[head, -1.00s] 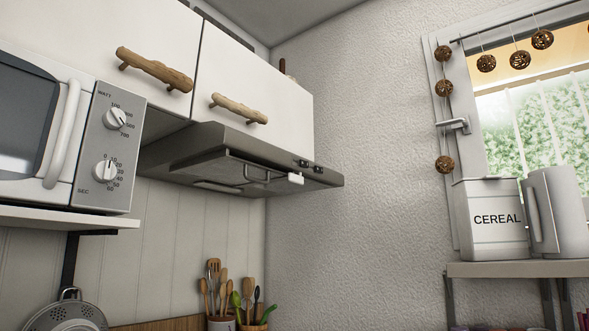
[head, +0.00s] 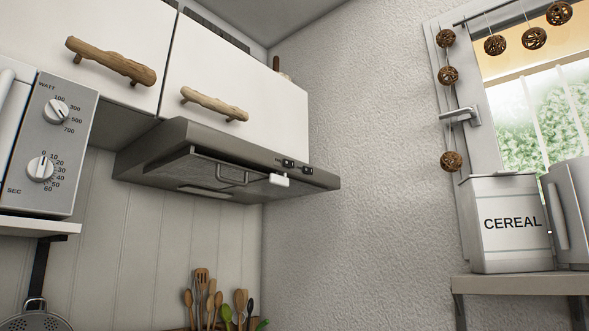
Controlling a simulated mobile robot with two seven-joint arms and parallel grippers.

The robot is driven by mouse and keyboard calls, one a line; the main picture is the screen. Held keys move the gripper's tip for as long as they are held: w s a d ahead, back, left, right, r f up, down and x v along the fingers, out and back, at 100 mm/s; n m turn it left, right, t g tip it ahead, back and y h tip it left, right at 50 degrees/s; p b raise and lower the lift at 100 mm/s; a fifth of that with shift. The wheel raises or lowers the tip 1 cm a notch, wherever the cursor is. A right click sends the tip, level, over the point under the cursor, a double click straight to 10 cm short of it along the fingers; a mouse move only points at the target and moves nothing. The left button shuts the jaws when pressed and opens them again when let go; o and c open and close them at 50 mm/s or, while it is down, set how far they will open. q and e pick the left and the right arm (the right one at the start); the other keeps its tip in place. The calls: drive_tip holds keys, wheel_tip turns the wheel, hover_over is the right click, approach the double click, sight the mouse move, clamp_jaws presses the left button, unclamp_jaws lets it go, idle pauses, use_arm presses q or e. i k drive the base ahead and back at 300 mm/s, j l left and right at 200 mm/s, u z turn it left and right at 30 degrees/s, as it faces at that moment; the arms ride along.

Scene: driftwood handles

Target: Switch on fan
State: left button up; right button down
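The fan is a grey range hood (head: 205,150) under the white wall cabinets, in the middle left of the head view. Two small black switches sit on its front edge near the right end, one switch (head: 288,163) left of the other switch (head: 307,170). I cannot tell the switch positions. Neither of my grippers is in the head view.
A microwave (head: 52,150) on a shelf (head: 40,228) stands at the left. Driftwood handles (head: 110,61) stick out from the cabinets. Utensils (head: 203,285) stand below the hood. A cereal tin (head: 510,245) is on the right shelf (head: 520,285). The air before the hood looks clear.

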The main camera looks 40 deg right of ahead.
sight(289, 164)
drive_tip(key=l, duration=0.85)
drive_tip(key=l+u, duration=0.1)
drive_tip(key=l, duration=0.75)
drive_tip(key=k, duration=0.05)
